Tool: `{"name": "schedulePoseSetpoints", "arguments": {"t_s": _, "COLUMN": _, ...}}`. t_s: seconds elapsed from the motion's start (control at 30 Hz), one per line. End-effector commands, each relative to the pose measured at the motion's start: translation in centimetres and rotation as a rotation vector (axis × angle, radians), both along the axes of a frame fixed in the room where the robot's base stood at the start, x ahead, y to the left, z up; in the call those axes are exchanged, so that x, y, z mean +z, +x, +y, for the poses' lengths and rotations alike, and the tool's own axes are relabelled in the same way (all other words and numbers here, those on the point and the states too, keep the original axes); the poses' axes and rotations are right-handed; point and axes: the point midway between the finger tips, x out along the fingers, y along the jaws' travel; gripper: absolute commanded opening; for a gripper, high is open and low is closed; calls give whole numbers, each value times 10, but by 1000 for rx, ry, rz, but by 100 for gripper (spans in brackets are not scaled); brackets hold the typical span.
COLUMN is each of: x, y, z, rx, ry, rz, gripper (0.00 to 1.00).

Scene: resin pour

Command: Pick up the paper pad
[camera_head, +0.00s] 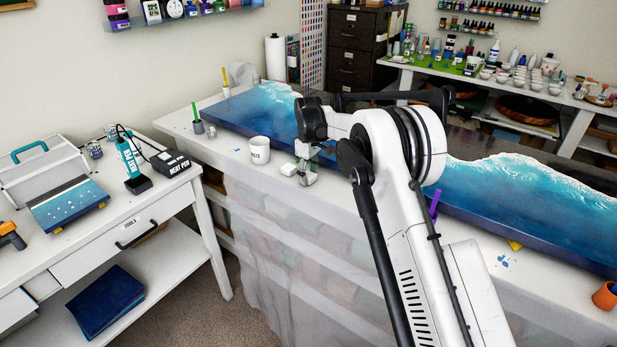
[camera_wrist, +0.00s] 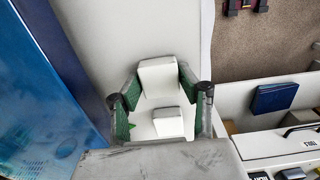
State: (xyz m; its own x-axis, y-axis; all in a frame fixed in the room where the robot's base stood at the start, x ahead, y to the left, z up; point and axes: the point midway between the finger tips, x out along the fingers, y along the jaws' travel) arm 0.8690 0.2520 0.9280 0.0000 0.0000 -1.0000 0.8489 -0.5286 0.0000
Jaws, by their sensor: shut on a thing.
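A white, block-shaped paper pad (camera_wrist: 159,80) sits between the two green-lined fingertips of my gripper (camera_wrist: 159,76) in the wrist view, with a finger against each side. A smaller white block face (camera_wrist: 168,122) shows just below it, between the fingers; I cannot tell whether it is a separate piece. In the head view my gripper (camera_head: 305,166) points down at the front edge of the white table, with small white blocks (camera_head: 303,148) at its fingers. The fingers partly hide them. I cannot tell whether the pad is clear of the tabletop.
A white mug (camera_head: 260,150) stands close to the left of my gripper. A long blue ocean-patterned resin slab (camera_head: 250,112) lies behind it. A grey cup with sticks (camera_head: 197,126) is farther left. A side bench with a heat pen (camera_head: 170,161) stands at the left.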

Motion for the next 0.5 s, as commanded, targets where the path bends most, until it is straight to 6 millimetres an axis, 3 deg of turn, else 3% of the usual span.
{"name": "schedulePoseSetpoints", "arguments": {"t_s": 0.17, "x": 9, "y": 0, "z": 0, "rx": 0, "ry": 0, "rz": 0, "gripper": 26}}
{"name": "schedulePoseSetpoints", "arguments": {"t_s": 0.37, "x": 40, "y": 0, "z": 0, "rx": 0, "ry": 0, "rz": 0, "gripper": 26}}
{"name": "schedulePoseSetpoints", "arguments": {"t_s": 0.5, "x": 54, "y": -22, "z": 10, "rx": 2, "ry": 0, "rz": 0, "gripper": 26}}
